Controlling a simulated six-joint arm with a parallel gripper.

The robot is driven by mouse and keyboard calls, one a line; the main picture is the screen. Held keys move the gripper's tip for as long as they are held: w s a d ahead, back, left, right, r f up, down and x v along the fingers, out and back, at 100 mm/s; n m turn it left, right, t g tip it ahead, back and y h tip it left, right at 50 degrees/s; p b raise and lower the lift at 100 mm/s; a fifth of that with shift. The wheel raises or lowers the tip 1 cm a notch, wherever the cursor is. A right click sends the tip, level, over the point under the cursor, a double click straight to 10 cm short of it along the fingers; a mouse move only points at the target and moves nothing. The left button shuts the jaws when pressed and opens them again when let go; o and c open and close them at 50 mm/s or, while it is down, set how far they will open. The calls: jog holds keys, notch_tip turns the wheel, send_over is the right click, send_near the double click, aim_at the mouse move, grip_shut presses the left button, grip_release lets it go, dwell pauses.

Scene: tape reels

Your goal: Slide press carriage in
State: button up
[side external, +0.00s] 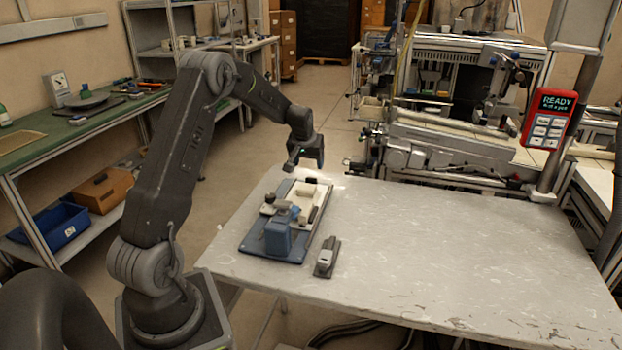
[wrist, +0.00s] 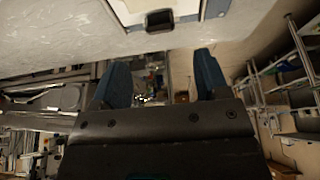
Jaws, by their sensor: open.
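The press fixture (side external: 259,250) lies on the left part of the table, with a blue base and a raised blue block at its near end. A pale, plate-like part (side external: 318,190), which looks like the carriage, sits in its far half. A small black block (side external: 311,181) stands at its far end; it also shows at the top of the wrist view (wrist: 160,20). My gripper (side external: 305,160) is above and just beyond that far end, apart from it. In the wrist view its two blue fingers (wrist: 162,75) are spread with nothing between them.
A small grey device (side external: 326,257) lies right of the fixture. The table (side external: 430,250) is clear to the right. A machine (side external: 435,150) stands along its far edge, and a red panel reading READY (side external: 548,118) hangs on a post at the back right.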

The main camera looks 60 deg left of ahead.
aim_at(311, 178)
jog(key=x, duration=0.8)
jog(key=shift+f, duration=0.3)
jog(key=shift+c, duration=0.5)
